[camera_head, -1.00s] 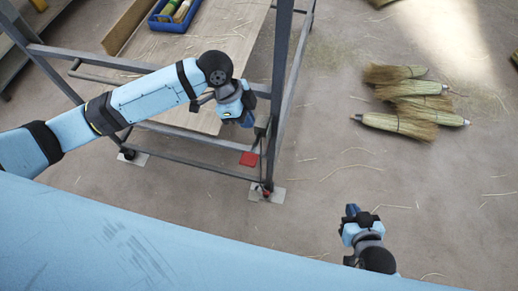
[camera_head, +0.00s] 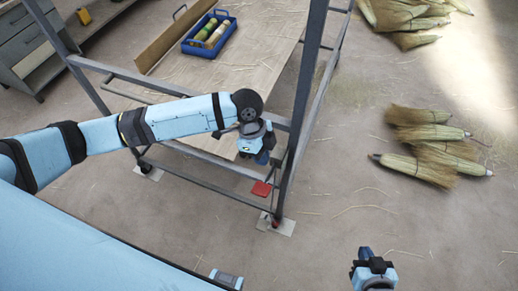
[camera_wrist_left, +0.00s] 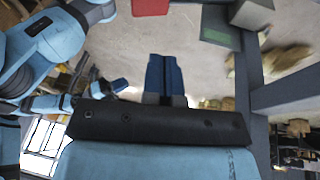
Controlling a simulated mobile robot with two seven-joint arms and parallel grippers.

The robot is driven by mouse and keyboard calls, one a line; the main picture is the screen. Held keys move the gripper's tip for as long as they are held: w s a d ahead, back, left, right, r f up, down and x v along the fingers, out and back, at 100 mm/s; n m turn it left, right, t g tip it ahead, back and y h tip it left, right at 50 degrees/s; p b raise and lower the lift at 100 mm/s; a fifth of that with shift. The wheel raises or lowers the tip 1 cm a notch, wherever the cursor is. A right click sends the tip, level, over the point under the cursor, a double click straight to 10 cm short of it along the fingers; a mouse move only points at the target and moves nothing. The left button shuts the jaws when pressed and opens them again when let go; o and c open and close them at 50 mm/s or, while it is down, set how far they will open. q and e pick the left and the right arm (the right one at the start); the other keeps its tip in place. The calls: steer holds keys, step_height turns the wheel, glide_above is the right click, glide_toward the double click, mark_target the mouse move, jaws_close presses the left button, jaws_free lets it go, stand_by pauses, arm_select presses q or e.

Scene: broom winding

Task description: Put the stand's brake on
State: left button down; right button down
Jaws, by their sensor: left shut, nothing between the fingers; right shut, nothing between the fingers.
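The stand (camera_head: 308,90) is a grey metal frame with a wooden lower shelf. A red pedal (camera_head: 261,189), apparently its brake, sits low near the front right leg; a red piece also shows at the top edge of the left wrist view (camera_wrist_left: 151,6). My left gripper (camera_head: 262,158) is shut and empty, reaching over the front lower rail and appearing just above the pedal in the head view, apart from it. Its closed blue fingers show in the left wrist view (camera_wrist_left: 165,76). My right gripper (camera_head: 365,253) is shut and empty over the floor, right of the stand.
The front feet rest at pale floor plates (camera_head: 276,222). A blue tray (camera_head: 190,43) with handled items sits on the shelf. Several brooms (camera_head: 430,145) lie on the floor to the right. A grey cabinet (camera_head: 28,45) stands at far left. Floor between stand and brooms is mostly clear.

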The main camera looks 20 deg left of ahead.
mark_target(265, 188)
arm_select(q)
steer(key=x, duration=0.5)
steer(key=p+x, duration=0.1)
steer(key=x, duration=0.1)
steer(key=shift+s+a+f, duration=0.25)
steer(key=shift+s+f, duration=0.1)
steer(key=shift+s, duration=0.1)
steer(key=shift+s+f, duration=0.3)
steer(key=shift+f, duration=0.3)
steer(key=shift+f, duration=0.1)
